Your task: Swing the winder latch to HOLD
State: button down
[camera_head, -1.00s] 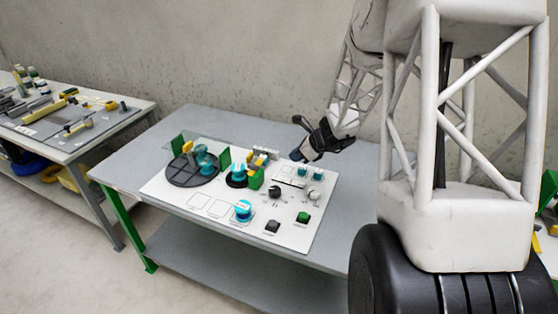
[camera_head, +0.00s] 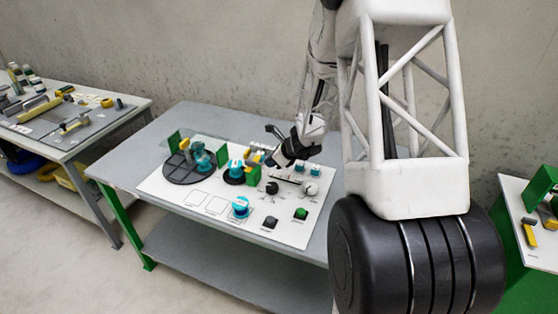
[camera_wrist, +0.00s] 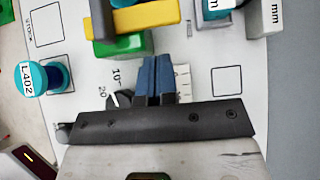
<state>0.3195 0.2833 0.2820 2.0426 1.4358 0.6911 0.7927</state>
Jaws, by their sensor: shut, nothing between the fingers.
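My gripper (camera_head: 281,161) is shut and empty, over the back right part of the white panel. In the wrist view its blue fingertips (camera_wrist: 156,68) are together, just below a green block with a yellow bar (camera_wrist: 145,19) in the picture. I cannot tell whether they touch it. A dark disc (camera_head: 186,172) carrying teal and yellow parts sits at the panel's left, with a smaller dark disc (camera_head: 234,180) beside it. I cannot tell which part is the winder latch, and no HOLD mark is readable. My gripper hides part of the panel behind it.
The white panel (camera_head: 180,199) lies on a grey table (camera_head: 131,166). Teal knobs, a black knob (camera_head: 272,187), a green button (camera_head: 301,213) and a teal cylinder marked L402 (camera_wrist: 53,78) stand around. Grey blocks (camera_wrist: 266,17) lie at the wrist view's upper right. The table's left end is clear.

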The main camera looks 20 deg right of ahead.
jog(key=shift+w+a, duration=0.85)
jog(key=shift+w, duration=0.15)
